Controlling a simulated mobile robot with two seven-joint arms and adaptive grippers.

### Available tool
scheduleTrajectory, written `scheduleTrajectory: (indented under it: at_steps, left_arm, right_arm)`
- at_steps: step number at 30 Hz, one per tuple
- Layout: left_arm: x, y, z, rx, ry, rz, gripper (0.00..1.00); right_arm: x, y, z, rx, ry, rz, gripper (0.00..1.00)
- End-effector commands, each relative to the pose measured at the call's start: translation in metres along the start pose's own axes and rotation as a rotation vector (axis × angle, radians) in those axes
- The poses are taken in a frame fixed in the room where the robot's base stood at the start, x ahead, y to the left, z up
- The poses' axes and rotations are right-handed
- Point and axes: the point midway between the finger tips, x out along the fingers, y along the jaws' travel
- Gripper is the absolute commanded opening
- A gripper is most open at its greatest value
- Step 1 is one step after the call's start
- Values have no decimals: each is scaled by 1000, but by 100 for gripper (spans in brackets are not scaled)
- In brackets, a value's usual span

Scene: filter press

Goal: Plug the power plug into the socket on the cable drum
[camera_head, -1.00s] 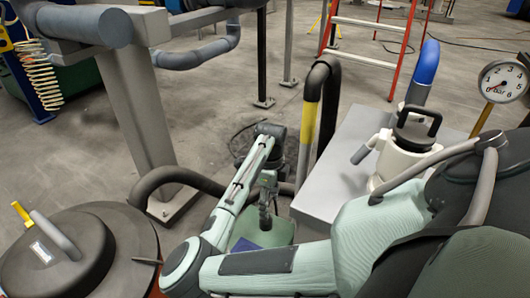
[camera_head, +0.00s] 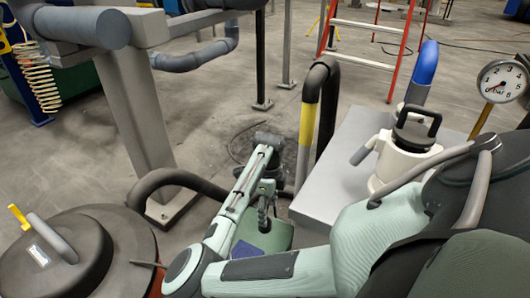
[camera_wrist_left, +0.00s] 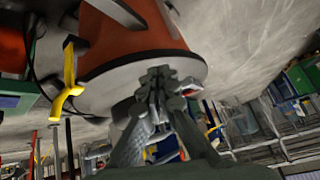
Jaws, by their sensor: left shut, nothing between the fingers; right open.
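My right gripper (camera_head: 265,218) hangs fingers down at the end of my pale green arm in the head view, in front of the yellow and black post. It is open, and I make out nothing between its fingers. A thin dark cable (camera_head: 232,148) lies in a loop on the floor behind it. I cannot make out the plug, the socket or the cable drum for certain. My left gripper (camera_wrist_left: 163,82) shows only in the left wrist view, shut and empty, in front of a red-orange cylinder (camera_wrist_left: 115,35) with a grey end.
A green block (camera_head: 275,237) with a blue patch sits below my right gripper. A grey platform (camera_head: 330,165) with a white canister (camera_head: 402,160) stands to the right. A dark round lid (camera_head: 105,240) is at lower left. A thick black hose (camera_head: 170,175) curves between.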

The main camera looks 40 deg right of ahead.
Motion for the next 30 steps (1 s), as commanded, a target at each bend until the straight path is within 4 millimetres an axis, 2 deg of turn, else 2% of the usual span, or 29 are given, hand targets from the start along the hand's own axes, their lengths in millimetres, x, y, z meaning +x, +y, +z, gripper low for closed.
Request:
scheduleTrajectory:
  at_steps: [2, 12, 16, 25, 30]
  left_arm:
    - [1, 2, -3, 0, 16, 4, 0]
    - [0, 25, -50, -2, 228, 52, 0]
    - [-2, 27, -56, -3, 254, 58, 0]
    - [-2, 27, -56, -3, 254, 58, 0]
    - [-2, 27, -56, -3, 254, 58, 0]
  right_arm:
    - [6, 2, 1, -1, 1, 2, 60]
    - [48, 8, 6, 0, 0, 1, 60]
    - [52, 8, 6, 1, -1, 1, 60]
    - [52, 8, 6, 1, -1, 0, 60]
    - [52, 8, 6, 1, -1, 0, 40]
